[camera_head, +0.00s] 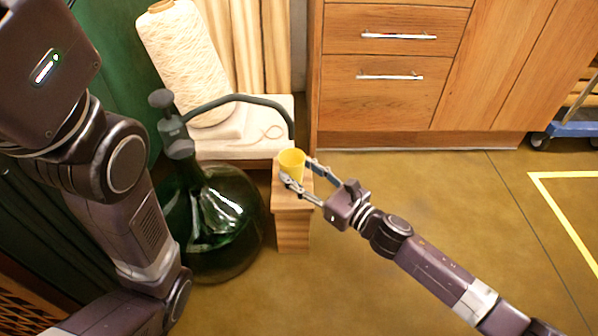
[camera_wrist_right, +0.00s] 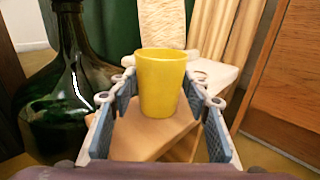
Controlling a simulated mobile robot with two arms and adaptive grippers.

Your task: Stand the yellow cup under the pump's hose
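The yellow cup (camera_head: 291,161) stands upright on a small wooden stand (camera_head: 293,225). It also shows in the right wrist view (camera_wrist_right: 161,85). My right gripper (camera_head: 303,173) is at the cup, with its fingers spread on either side of it; narrow gaps show in the wrist view. The pump (camera_head: 178,135) sits on a big green glass bottle (camera_head: 222,215) left of the stand. Its dark hose (camera_head: 235,98) arcs right, and its end points down just behind the cup's rim in the head view. I cannot tell whether it is directly over the cup. My left gripper is out of view.
A large cone of cream yarn (camera_head: 183,60) stands on a white-topped surface (camera_head: 245,147) behind the bottle. Wooden cabinets (camera_head: 385,95) line the back. The floor on the right is open, with a yellow line (camera_head: 560,220) on it.

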